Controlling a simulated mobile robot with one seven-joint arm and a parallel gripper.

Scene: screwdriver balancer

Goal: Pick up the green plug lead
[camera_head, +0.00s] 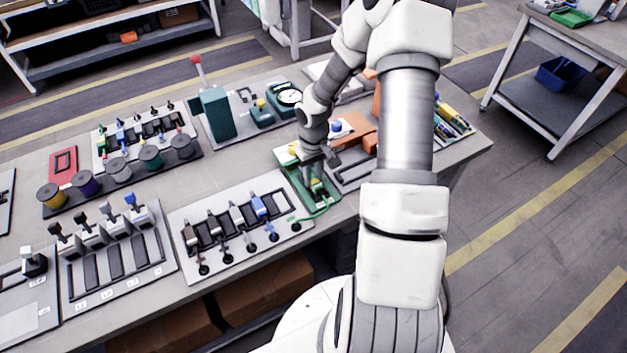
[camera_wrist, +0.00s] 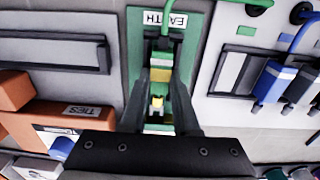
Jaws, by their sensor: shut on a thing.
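The green plug lead (camera_wrist: 160,75), a green plug with a yellow band, is between my gripper's fingertips in the wrist view. My gripper (camera_wrist: 159,66) is shut on it, with one dark finger on each side. In the head view my gripper (camera_head: 317,178) is low over the green EARTH panel (camera_head: 295,189), at the right end of the plug board. The panel also shows in the wrist view (camera_wrist: 198,40), with its EARTH label at the top. The fingers hide the plug's sides, and I cannot tell whether it is clear of the panel.
The plug board (camera_head: 285,238) with several plugs, one of them blue (camera_wrist: 272,82), stands beside the green panel. Orange blocks (camera_head: 350,130) and a TIES bin (camera_wrist: 55,133) are on the other side. Switch units (camera_head: 115,245) and spools (camera_head: 119,170) fill the bench's left.

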